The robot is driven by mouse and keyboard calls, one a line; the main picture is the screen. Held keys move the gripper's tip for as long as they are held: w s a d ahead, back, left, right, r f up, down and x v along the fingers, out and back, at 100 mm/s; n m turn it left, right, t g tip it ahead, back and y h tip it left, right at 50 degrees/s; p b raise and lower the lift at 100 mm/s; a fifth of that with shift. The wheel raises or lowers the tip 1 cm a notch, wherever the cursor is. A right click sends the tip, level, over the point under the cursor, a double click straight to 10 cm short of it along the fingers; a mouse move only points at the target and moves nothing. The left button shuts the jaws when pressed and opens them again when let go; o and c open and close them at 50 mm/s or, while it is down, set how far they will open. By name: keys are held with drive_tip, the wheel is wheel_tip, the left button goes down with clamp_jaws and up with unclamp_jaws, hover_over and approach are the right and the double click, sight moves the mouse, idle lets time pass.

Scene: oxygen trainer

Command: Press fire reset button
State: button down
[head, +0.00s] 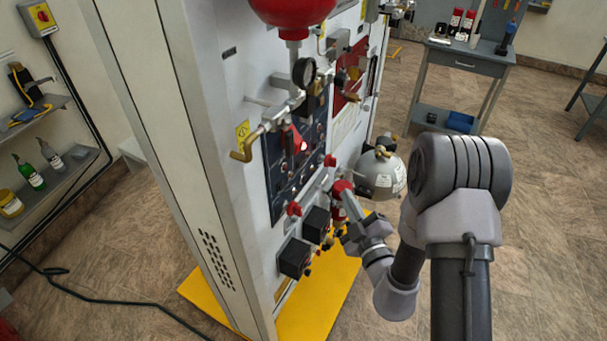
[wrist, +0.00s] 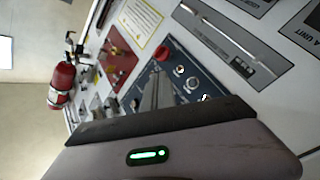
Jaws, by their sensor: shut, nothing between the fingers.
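The trainer's front panel carries a dark blue control plate, seen in the head view (head: 290,165) and in the wrist view (wrist: 200,80). A red round button (wrist: 161,52) sits at the plate's upper left edge in the wrist view, with small round knobs beside it. No label is legible, so I cannot tell which control is the fire reset button. My gripper (wrist: 157,76) is shut and empty, its fingers pointing at the plate just below the red button. Contact cannot be told. In the head view my gripper (head: 352,212) is close to the lower right part of the panel, partly hidden among fittings.
Brass pipes and a gauge (head: 304,73) stick out from the panel. A grey cylinder (head: 381,174) is beside my arm. Black boxes (head: 295,257) jut out below. A yellow base (head: 318,295) lies under the cabinet. A red extinguisher (wrist: 62,85) shows in the wrist view.

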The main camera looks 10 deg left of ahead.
sight(304, 180)
drive_tip(key=shift+d+f, duration=0.15)
drive_tip(key=shift+d, duration=0.1)
drive_tip(key=w+a+p, duration=0.3)
drive_tip(key=a, duration=0.5)
drive_tip(key=shift+a, duration=0.2)
idle(1.9)
drive_tip(key=shift+w+a+p, duration=0.15)
drive_tip(key=shift+a+p, duration=0.25)
drive_tip(key=shift+p, duration=0.25)
